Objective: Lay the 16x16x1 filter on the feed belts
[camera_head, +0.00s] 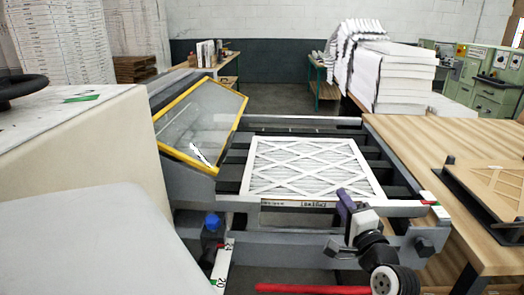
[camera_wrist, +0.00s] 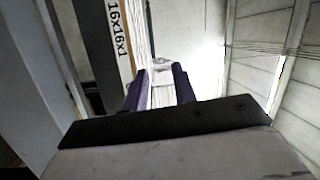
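The 16x16x1 filter (camera_head: 308,168) is a white pleated square with a crossed lattice face. It lies flat on the dark feed belts (camera_head: 390,172), its printed front edge toward me. My gripper (camera_head: 343,206) is at the filter's front right corner, its purple fingers close to the edge. In the wrist view the printed filter edge (camera_wrist: 118,35) is at upper left, beside the left finger. Whether a finger touches the filter is unclear.
A yellow-framed clear guard (camera_head: 202,120) is tilted up left of the belts. A wooden table (camera_head: 440,140) with a dark-framed fixture (camera_head: 488,185) adjoins on the right. A cream machine housing (camera_head: 90,145) fills the left. Stacked white sheets (camera_head: 390,75) stand behind.

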